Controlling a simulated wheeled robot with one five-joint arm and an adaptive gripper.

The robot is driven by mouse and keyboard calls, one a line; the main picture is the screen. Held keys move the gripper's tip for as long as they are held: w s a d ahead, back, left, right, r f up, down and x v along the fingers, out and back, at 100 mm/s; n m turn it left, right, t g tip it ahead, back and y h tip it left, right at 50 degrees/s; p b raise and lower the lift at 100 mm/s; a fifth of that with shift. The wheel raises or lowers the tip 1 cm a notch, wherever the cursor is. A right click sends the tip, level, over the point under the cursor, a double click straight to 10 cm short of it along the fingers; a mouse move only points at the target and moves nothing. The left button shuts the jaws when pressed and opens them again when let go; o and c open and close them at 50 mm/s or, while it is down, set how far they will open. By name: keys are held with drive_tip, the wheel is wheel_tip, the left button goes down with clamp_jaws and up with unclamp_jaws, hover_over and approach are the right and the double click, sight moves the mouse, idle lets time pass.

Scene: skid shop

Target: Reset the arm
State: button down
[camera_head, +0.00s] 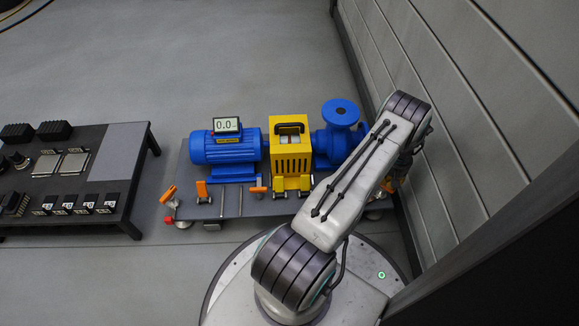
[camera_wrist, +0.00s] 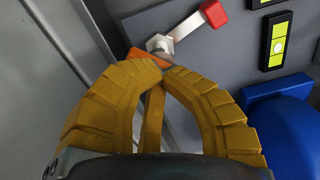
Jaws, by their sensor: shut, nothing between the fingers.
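A grey skid (camera_head: 225,203) carries a blue motor (camera_head: 225,149), a yellow guard (camera_head: 291,155) and a blue pump (camera_head: 340,113). A panelled wall (camera_head: 480,90) stands close on the right. A black table (camera_head: 112,172) with parts is at the left. The floor behind is clear.

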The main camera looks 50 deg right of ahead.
drive_tip(key=c, duration=1.9)
unclamp_jaws()
drive_tip(key=shift+a+f, duration=0.25)
drive_tip(key=shift+f, duration=0.05)
drive_tip(key=o, duration=0.8)
drive_tip(key=shift+o, duration=0.2)
drive_tip(key=shift+r, duration=0.15)
drive_tip(key=shift+d+r+p, duration=0.2)
drive_tip(key=shift+r+p, duration=1.85)
drive_tip(key=shift+r, duration=1.5)
